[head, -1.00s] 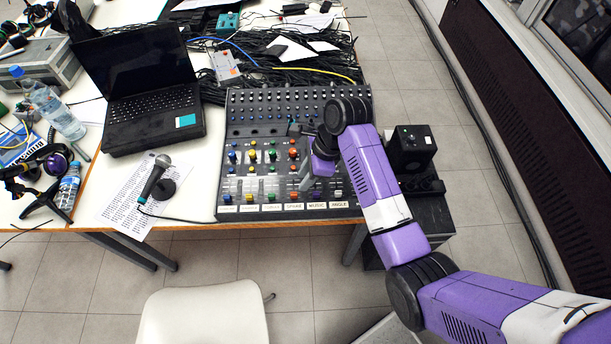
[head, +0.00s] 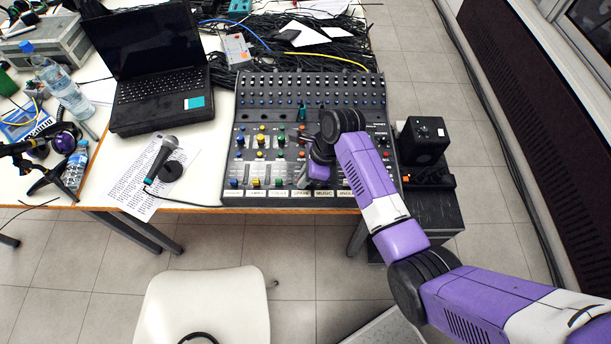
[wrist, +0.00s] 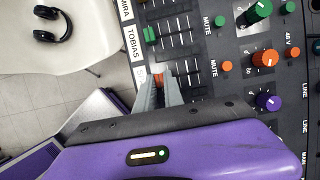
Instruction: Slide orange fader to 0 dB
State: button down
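The mixing console (head: 245,148) lies on the table in the head view, with rows of knobs and coloured faders along its front. My gripper (head: 302,181) reaches down over the front fader strip there and hides the orange fader. In the wrist view, the orange fader (wrist: 158,79) shows between the two grey fingertips of my gripper (wrist: 159,88), near the label end of its slot. The fingers stand close together on either side of the cap. I cannot tell whether they touch it.
In the wrist view, a green fader (wrist: 150,35) sits in the neighbouring strip, with an orange knob (wrist: 265,58) to the right. A microphone (head: 160,158) and laptop (head: 165,108) are left of the console. A black speaker (head: 424,142) stands right. A white chair (head: 205,310) is in front.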

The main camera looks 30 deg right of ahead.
jog(key=shift+w, duration=0.1)
jog(key=shift+w+d+r+b, duration=0.1)
jog(key=shift+w+d+b, duration=0.4)
jog(key=shift+w, duration=0.45)
jog(key=shift+w+d+b, duration=0.3)
jog(key=shift+w+d, duration=0.35)
jog(key=shift+w, duration=0.3)
jog(key=c, duration=1.4)
grip_release()
jog(key=shift+s, duration=0.1)
jog(key=v, duration=0.7)
jog(key=shift+d+r, duration=0.15)
jog(key=shift+r, duration=0.2)
